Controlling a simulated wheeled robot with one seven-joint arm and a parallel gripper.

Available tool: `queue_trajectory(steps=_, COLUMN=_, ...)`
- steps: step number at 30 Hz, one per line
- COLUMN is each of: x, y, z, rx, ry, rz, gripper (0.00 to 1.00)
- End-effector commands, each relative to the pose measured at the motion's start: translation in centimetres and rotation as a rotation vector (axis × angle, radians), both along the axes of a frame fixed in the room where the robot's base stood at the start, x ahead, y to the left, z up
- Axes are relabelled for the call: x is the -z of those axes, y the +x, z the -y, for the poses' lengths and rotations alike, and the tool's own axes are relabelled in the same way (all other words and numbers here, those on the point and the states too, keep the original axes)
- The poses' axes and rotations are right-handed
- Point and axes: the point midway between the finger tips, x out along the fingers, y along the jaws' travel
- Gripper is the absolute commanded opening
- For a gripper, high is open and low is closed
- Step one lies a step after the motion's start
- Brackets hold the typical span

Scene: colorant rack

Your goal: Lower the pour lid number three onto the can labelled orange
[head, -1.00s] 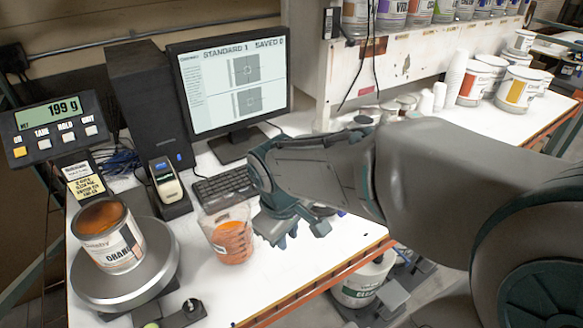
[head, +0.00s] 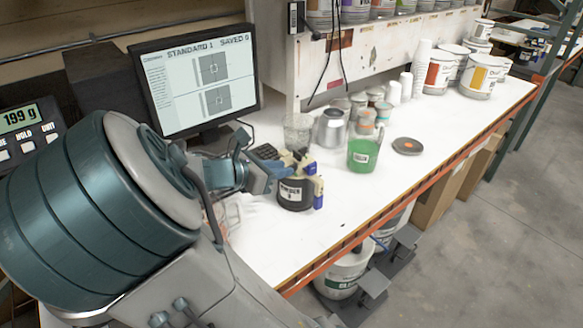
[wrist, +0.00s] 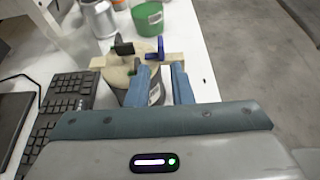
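A pale pour lid with dark and blue fittings (wrist: 118,72) sits on a dark round stand (head: 295,196), right of my gripper in the head view. The stand's label seems to read "NUMBER" with a small digit that I cannot read surely. My gripper (head: 266,180) is beside the lid and stand. In the wrist view its two blue fingers (wrist: 162,84) are apart, with a gap showing the dark stand and its label beyond. I see nothing held. The can labelled orange and the scale platform are hidden behind my arm in the head view.
A green container (head: 364,153), a metal can (head: 331,130) and a dark disc (head: 407,146) stand beyond the lid. A keyboard (wrist: 62,110) lies left of my gripper in the wrist view. The monitor (head: 200,80) stands behind. The table's front right is clear.

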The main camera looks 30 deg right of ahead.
Motion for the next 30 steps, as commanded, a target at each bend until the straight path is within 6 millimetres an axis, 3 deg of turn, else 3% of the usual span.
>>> queue_trajectory(steps=18, x=3.8, y=0.5, z=8.9, rx=0.007, ry=0.002, rz=0.0, gripper=0.2)
queue_trajectory(steps=30, x=4.5, y=0.7, z=10.5, rx=0.003, ry=0.004, rz=0.002, gripper=0.2)
